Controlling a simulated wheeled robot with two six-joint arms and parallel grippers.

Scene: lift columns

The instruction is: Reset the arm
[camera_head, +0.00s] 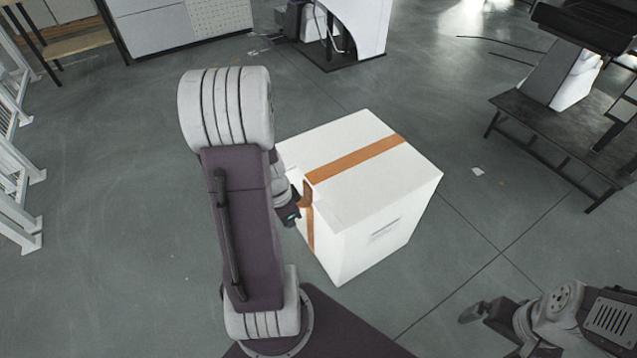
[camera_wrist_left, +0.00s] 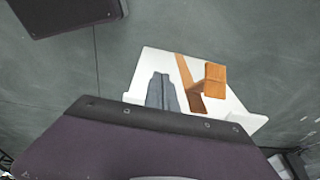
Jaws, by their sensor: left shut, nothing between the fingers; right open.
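A white box (camera_head: 375,175) with a brown tape stripe across its top stands on the grey floor, in the middle of the head view. My left arm rises in front of it. My left gripper (camera_head: 292,214) is beside the box's left side, partly hidden by the arm; whether it touches the box is unclear. In the left wrist view the gripper's grey fingers (camera_wrist_left: 162,92) are shut and empty, in front of the white box (camera_wrist_left: 232,108) and its brown tape. My right gripper (camera_head: 476,312) is open and empty at the lower right, apart from the box.
A dark low platform (camera_head: 540,125) with equipment stands at the right. A white machine (camera_head: 355,28) and a grey cabinet (camera_head: 150,25) are at the back. White railings (camera_head: 15,180) line the left edge. The floor around the box is mostly clear.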

